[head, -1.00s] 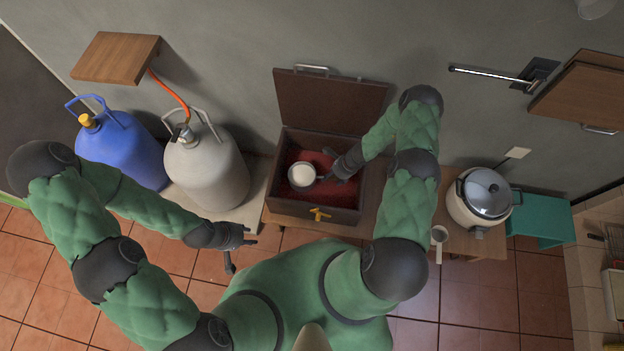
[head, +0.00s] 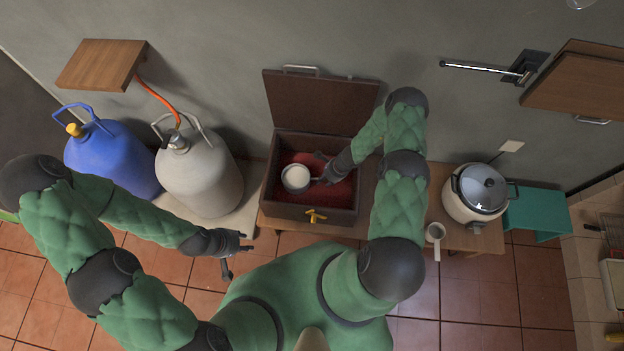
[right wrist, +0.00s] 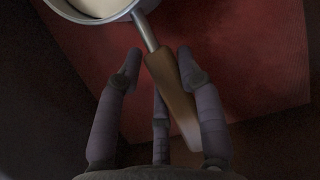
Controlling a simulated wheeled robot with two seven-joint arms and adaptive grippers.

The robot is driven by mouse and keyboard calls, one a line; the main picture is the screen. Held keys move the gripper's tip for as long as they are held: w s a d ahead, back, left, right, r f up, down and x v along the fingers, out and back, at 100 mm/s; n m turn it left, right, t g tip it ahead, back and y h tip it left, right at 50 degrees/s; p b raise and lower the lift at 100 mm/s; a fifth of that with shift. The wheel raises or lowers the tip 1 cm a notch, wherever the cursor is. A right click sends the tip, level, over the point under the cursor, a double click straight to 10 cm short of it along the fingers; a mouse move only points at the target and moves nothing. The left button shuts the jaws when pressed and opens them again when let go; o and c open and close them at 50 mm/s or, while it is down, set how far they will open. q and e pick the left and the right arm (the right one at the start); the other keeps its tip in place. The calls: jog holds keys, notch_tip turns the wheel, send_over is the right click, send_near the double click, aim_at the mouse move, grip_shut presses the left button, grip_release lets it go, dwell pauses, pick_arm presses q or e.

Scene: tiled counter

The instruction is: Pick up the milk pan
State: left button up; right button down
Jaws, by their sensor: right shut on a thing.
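The milk pan (head: 296,180) is a small grey pan with pale contents and a brown handle. It is inside the open dark box, over the red bottom; I cannot tell whether it touches the bottom. My right gripper (head: 325,172) reaches into the box from the right and is shut on the handle. In the right wrist view the pan (right wrist: 148,32) is at the top, its wooden handle running down between my right gripper's fingers (right wrist: 158,62). My left gripper (head: 240,258) is open and empty, left of the box, over the floor.
The box (head: 310,212) has its lid (head: 320,100) raised against the wall and a yellow latch in front. Grey (head: 200,175) and blue (head: 110,160) gas bottles stand left. A rice cooker (head: 480,192) and small white pan (head: 436,234) are right. A teal stool (head: 537,212) is beyond.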

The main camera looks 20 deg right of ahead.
jog(key=shift+r, duration=0.15)
notch_tip(320, 180, up, 18)
jog(key=p, duration=0.8)
